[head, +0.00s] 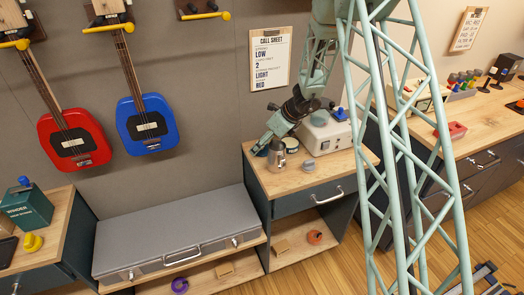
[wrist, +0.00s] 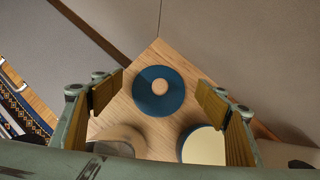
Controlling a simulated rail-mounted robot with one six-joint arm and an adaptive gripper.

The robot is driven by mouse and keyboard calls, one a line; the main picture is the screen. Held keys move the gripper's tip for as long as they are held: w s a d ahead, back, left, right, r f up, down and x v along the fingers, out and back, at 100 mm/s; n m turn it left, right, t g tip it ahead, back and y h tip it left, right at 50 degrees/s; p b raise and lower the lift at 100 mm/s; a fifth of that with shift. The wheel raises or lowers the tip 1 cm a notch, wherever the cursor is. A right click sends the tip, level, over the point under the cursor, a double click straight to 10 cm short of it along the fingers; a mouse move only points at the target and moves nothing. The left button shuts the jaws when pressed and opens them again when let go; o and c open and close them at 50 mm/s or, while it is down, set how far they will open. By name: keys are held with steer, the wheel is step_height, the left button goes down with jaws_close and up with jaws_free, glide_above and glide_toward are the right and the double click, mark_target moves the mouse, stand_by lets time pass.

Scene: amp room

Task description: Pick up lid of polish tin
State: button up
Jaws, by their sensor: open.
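The lid, a dark blue disc with a round wooden knob (wrist: 144,103), lies on the wooden bench top near its corner in the wrist view. The open polish tin (wrist: 205,147), with a dark blue rim and pale cream inside, is just below and right of it, apart from the lid. The tin also shows in the head view (head: 291,144). My gripper (wrist: 158,98) is open and empty. Its fingers appear on either side of the lid, seemingly above it. In the head view my gripper (head: 262,146) hangs over the bench's back left and seems to hide the lid.
A grey knob-like piece (head: 308,164) and a pale box with a red light (head: 325,132) are to the right. The wall with a call sheet (head: 270,58) rises directly behind the bench.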

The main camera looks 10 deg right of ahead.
steer(key=shift+w+a+f, duration=0.1)
steer(key=shift+f, duration=0.15)
stand_by(0.4)
steer(key=c, duration=1)
steer(key=shift+o, duration=0.2)
